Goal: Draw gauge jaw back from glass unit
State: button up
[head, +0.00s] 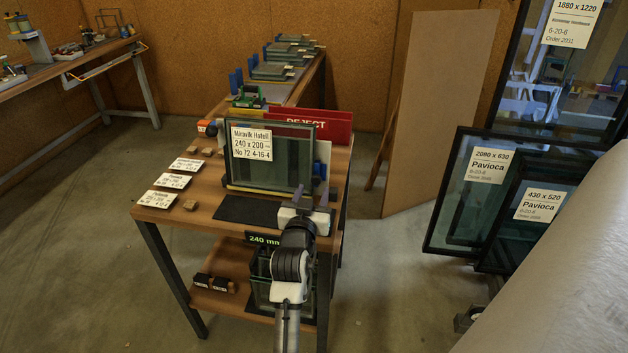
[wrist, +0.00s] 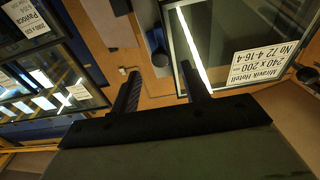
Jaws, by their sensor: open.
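The glass unit (head: 270,160), dark-edged with a white label, stands upright on the wooden bench; in the wrist view it fills the upper right (wrist: 225,45). A pale plate (head: 323,158) stands at its right edge, apparently the gauge jaw. In the wrist view a small blue-grey knob (wrist: 158,57) shows beside the glass edge; whether jaw and glass touch cannot be told. My gripper (head: 311,190) is open at the unit's lower right corner. In the wrist view its two fingers (wrist: 159,74) are apart, with the knob beyond and between them, not gripped.
A red reject rack (head: 325,128) stands behind the unit. Label cards (head: 171,181) lie at left. Large glass panes (head: 470,190) lean at right. The floor at left is clear.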

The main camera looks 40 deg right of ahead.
aim_at(316, 181)
jog(key=shift+p+x, duration=0.35)
jog(key=shift+x, duration=1.55)
jog(key=shift+c, duration=0.4)
grip_shut()
